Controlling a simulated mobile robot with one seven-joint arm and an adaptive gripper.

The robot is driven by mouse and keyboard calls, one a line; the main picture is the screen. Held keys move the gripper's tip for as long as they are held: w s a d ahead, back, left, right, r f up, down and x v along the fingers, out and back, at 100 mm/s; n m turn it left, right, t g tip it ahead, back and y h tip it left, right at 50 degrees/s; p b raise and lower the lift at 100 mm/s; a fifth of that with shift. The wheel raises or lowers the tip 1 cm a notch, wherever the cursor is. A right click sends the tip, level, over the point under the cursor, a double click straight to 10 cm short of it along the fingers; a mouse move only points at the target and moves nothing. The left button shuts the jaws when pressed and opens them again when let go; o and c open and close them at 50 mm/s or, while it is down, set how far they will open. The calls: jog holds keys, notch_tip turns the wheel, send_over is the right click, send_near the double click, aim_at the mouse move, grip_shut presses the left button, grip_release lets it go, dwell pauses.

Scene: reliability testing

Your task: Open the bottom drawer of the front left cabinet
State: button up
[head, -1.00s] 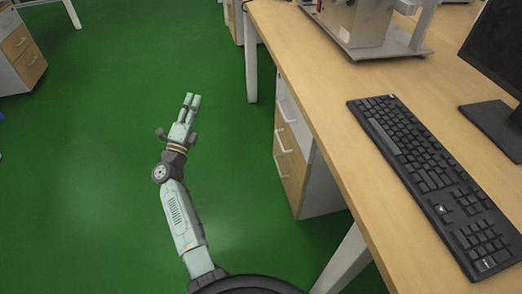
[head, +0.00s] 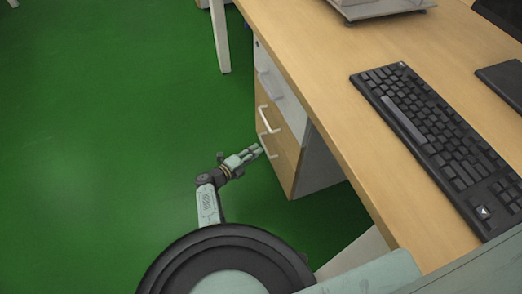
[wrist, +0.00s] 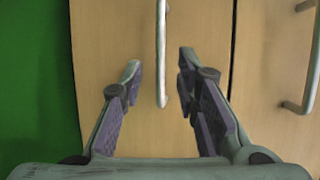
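The cabinet (head: 322,163) stands under the desk, with a pale top drawer and two wooden drawers below. The bottom drawer (head: 283,168) looks shut. In the wrist view its wooden front (wrist: 110,30) fills the middle, with its bar handle (wrist: 162,40) running up the picture. My gripper (head: 258,150) is at the bottom drawer's front in the head view. In the wrist view my gripper (wrist: 159,62) is open, with one finger on each side of the handle and gaps to both. Whether the fingertips reach past the bar in depth is unclear.
The desk (head: 310,62) overhangs the cabinet, with a keyboard (head: 430,140) on top. A white desk leg (head: 220,38) stands behind. Green floor (head: 110,130) to the left is clear.

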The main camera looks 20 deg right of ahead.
jog(key=b+x, duration=0.1)
jog(key=x, duration=0.3)
jog(key=shift+w+d+b, duration=0.15)
jog(key=shift+d+b, duration=0.05)
jog(key=shift+b, duration=0.2)
grip_shut()
dwell(0.5)
